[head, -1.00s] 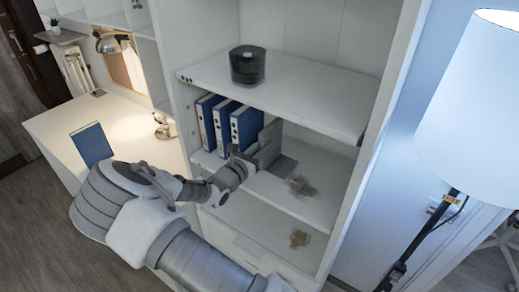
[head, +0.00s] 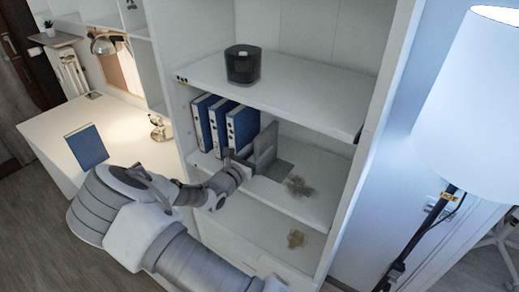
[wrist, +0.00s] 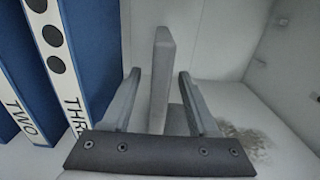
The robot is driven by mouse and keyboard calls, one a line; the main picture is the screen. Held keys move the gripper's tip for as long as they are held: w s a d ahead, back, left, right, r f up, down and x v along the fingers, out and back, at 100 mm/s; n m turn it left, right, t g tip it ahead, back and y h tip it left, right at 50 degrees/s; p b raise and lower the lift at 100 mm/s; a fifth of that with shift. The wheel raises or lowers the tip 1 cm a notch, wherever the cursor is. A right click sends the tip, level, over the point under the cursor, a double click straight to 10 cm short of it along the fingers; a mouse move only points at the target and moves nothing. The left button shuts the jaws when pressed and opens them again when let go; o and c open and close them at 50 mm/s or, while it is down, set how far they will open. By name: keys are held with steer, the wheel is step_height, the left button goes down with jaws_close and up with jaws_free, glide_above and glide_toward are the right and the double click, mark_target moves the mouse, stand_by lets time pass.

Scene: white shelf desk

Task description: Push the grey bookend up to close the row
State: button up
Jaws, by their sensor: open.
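The grey bookend (head: 266,147) stands upright on the middle shelf, its flat base (head: 281,171) reaching to the right. It is right of the row of blue binders (head: 220,127). In the wrist view the bookend's upright plate (wrist: 161,70) is between my gripper's (wrist: 160,105) two spread fingers, with visible space on both sides. The left finger is between the plate and the binder marked THREE (wrist: 70,75). In the head view my gripper (head: 246,160) reaches in from the front left; its fingertips are partly hidden. A gap shows between the bookend and the last binder.
A dark round container (head: 242,65) stands on the shelf above. Brown stains mark the middle shelf (head: 299,187) and the lower shelf (head: 296,239). The shelf right of the bookend is free of objects. A lamp (head: 470,110) stands outside at the right.

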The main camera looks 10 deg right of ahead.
steer(key=b+v, duration=0.1)
steer(key=v, duration=1.6)
steer(key=shift+s+b, duration=0.2)
steer(key=shift+b, duration=0.15)
steer(key=shift+a+r, duration=0.1)
steer(key=shift+a, duration=0.05)
steer(key=s+d+r+m+g+y, duration=0.45)
steer(key=s+d+m+g, duration=0.6)
steer(key=d+m, duration=0.3)
steer(key=s+a+r+m+t+y, duration=0.1)
steer(key=s+r+m+t+y, duration=0.2)
steer(key=s+r+m+y, duration=0.5)
steer(key=shift+s+r+m, duration=2.25)
steer(key=shift+r+m, duration=0.4)
steer(key=shift+m, duration=0.1)
steer(key=shift+a, duration=0.1)
steer(key=shift+c, duration=0.2)
